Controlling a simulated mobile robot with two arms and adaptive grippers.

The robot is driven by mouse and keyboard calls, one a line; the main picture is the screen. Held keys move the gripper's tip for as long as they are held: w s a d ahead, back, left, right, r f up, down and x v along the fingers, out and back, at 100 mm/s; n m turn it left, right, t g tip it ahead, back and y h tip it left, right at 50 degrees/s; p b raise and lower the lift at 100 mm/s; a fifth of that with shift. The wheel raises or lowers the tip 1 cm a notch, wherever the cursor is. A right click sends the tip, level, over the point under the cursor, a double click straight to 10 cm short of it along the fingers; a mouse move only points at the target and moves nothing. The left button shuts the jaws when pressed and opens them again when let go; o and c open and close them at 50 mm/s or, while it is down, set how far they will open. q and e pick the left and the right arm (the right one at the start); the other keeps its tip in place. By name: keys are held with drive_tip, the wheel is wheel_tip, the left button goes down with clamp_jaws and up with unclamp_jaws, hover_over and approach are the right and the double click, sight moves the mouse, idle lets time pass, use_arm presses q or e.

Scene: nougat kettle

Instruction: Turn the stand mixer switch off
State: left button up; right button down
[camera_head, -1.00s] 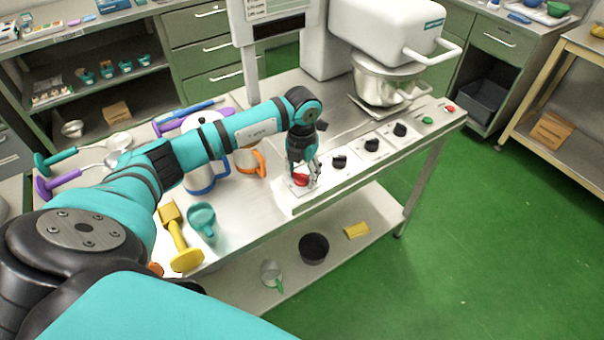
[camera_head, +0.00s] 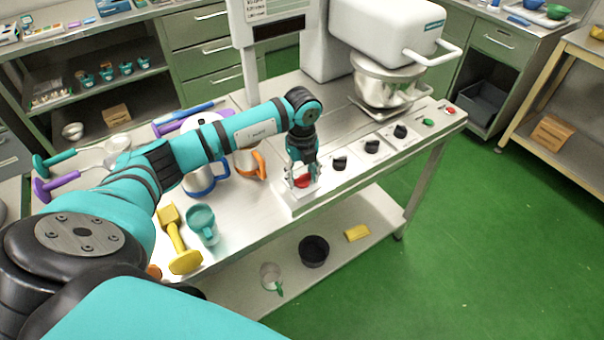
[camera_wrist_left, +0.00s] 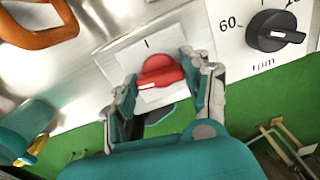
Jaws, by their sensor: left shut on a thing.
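The stand mixer (camera_head: 385,32) stands at the back of the steel table, with its bowl (camera_head: 385,80) under the head. Its red switch knob (camera_head: 302,182) is at the near left end of the control strip. The knob (camera_wrist_left: 160,71) shows large in the left wrist view, on a pale plate with an "I" mark above it. Its bar lies roughly crosswise in that picture, with a white line at its lower left. My left gripper (camera_head: 303,176) is shut on the knob, one finger on each side in the wrist view (camera_wrist_left: 166,90). My right gripper is not in view.
Black dials (camera_head: 371,146), a green button (camera_head: 428,121) and a red button (camera_head: 450,109) continue along the strip. A blue-handled jug (camera_head: 204,180), an orange-handled mug (camera_head: 250,163), a teal cup (camera_head: 203,222) and a yellow tool (camera_head: 178,240) stand or lie left of my gripper.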

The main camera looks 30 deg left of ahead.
sight(302, 175)
use_arm(q)
drive_tip(key=shift+n, duration=0.9)
drive_tip(key=o, duration=1.2)
drive_tip(key=shift+c, duration=0.2)
wheel_tip(302, 175, up, 12)
